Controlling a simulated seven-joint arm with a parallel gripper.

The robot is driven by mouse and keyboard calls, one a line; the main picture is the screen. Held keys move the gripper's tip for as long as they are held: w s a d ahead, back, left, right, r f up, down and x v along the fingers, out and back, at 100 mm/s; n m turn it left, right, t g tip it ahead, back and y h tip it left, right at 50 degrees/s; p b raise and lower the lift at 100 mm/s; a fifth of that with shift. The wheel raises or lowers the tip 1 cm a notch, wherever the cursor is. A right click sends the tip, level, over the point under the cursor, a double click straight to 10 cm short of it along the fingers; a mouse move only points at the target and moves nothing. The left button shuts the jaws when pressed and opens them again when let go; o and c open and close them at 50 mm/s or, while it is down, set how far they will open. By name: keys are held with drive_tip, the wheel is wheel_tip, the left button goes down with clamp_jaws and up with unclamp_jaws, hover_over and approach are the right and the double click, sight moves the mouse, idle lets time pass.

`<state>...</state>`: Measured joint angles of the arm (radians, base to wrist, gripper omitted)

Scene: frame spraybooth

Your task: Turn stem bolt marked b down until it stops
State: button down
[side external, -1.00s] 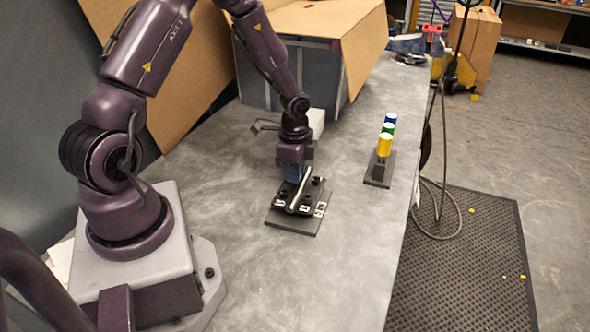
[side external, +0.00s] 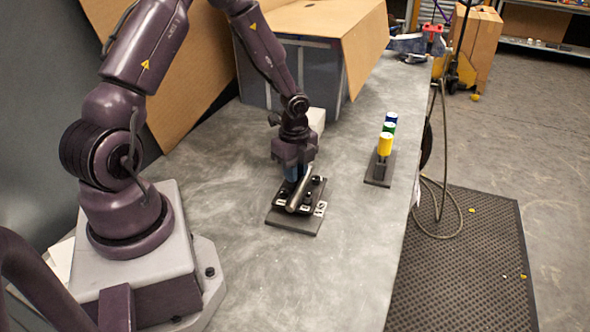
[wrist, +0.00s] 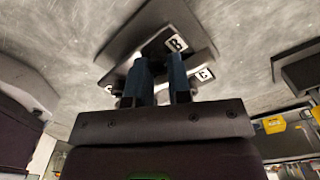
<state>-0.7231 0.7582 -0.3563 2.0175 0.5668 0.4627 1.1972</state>
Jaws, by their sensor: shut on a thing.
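The dark base plate (side external: 282,222) with the stem clamp lies on the grey bench, below my gripper (side external: 293,181). White letter tags sit around it; in the wrist view the tag marked B (wrist: 175,44) is just beyond my fingertips. My gripper (wrist: 161,70) has blue fingers pointing down, shut on the bolt by that tag, the stem bolt marked b. The bolt itself is hidden between the fingers. A dark rounded bar (side external: 299,190) slants across the fixture in front of the fingers. Other dark bolt heads (side external: 317,181) show beside it.
A dark stand (side external: 377,178) with yellow, green and blue cylinders (side external: 385,145) stands to the right, near the bench edge. A grey bin (side external: 285,75) with cardboard stands behind. The bench in front of the fixture is clear.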

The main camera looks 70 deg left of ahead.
drive_tip(key=c, duration=1.1)
unclamp_jaws()
drive_tip(key=shift+o, duration=0.2)
drive_tip(key=shift+r, duration=0.1)
wheel_tip(320, 180, up, 13)
